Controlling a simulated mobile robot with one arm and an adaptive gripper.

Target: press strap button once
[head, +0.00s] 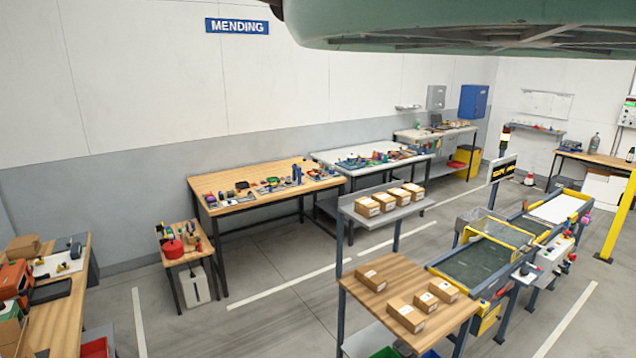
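No button can be read as the strap button from here. A conveyor machine (480,262) with yellow frames stands at the right. A pale control box (553,254) with small coloured buttons, at least one of them red, is mounted on its near right side. The labels on it are too small to read. A dark sign (503,168) with yellow lettering stands at the machine's far left; I cannot read it surely. My gripper is not in view.
A wooden packing bench (375,300) with cartons and a shelf stands left of the conveyor. Workbenches (240,205) line the wall under the MENDING sign (237,26). A yellow post (618,218) stands at the right. Grey floor (270,325) is clear between benches.

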